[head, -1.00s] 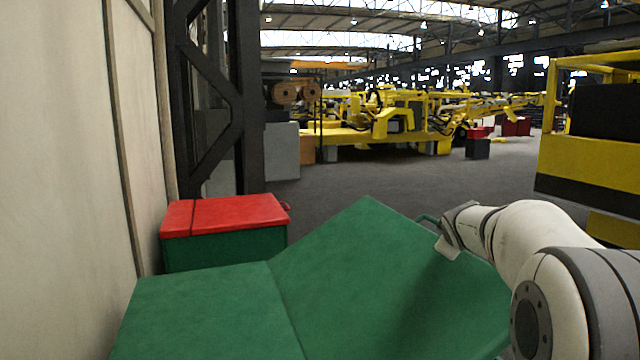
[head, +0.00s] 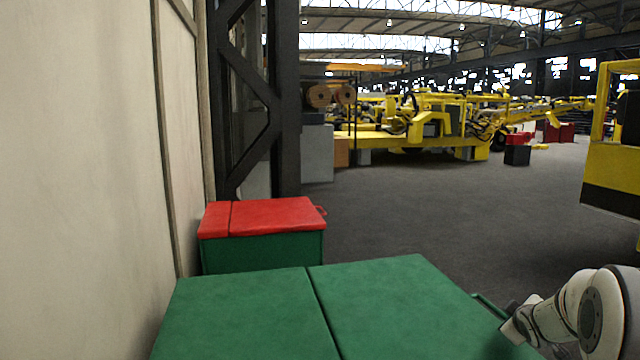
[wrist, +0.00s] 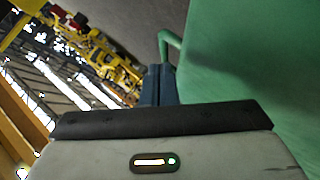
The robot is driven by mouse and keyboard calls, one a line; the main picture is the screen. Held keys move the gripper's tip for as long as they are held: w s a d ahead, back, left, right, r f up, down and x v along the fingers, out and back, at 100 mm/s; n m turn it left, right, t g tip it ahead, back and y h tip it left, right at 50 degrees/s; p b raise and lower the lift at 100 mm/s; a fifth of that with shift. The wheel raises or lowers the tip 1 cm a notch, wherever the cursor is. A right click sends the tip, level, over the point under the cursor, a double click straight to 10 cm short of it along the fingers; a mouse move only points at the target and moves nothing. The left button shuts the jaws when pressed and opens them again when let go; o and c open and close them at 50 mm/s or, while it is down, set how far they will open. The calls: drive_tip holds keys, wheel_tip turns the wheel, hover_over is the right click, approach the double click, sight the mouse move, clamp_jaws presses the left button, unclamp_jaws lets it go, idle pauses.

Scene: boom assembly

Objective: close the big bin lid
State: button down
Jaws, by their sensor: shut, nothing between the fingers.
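The big bin's green lid (head: 405,310) fills the lower middle of the head view. Its right panel lies about level with the fixed-looking left panel (head: 240,320), with a dark seam between them. Whether the lid rests fully on the bin rim is hidden. A green bar handle (head: 487,303) sticks out from the lid's right edge and also shows in the wrist view (wrist: 170,42). My gripper (wrist: 158,72) is shut and empty, with its fingertips close to the handle beside the lid. I cannot tell whether they touch.
A smaller green bin with a red lid (head: 265,215), closed, stands behind the big bin. A pale wall (head: 90,180) and a dark steel column (head: 285,100) are on the left. Yellow machines (head: 430,125) stand farther back. Grey floor (head: 450,210) is open behind the lid.

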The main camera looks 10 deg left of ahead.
wheel_tip(320, 180, down, 2)
drive_tip(key=shift+w+d+f+b, duration=0.1)
drive_tip(key=shift+f+b, duration=0.05)
drive_tip(key=shift+b, duration=0.4)
drive_tip(key=shift+s+d+f+b, duration=0.15)
drive_tip(key=shift+s+f+b, duration=0.15)
drive_tip(key=shift+f, duration=0.2)
drive_tip(key=shift+d+f, duration=0.1)
drive_tip(key=shift+f, duration=0.1)
drive_tip(key=r+p, duration=0.2)
drive_tip(key=r, duration=0.1)
drive_tip(key=r+p, duration=0.1)
drive_tip(key=r, duration=0.1)
drive_tip(key=shift+w+a+r+p, duration=0.15)
drive_tip(key=shift+w+a+p, duration=0.1)
drive_tip(key=shift+p, duration=0.1)
drive_tip(key=s+d+r+p, duration=0.3)
drive_tip(key=s+r, duration=0.3)
drive_tip(key=r, duration=0.1)
drive_tip(key=shift+s+p, duration=0.2)
drive_tip(key=shift+p, duration=0.2)
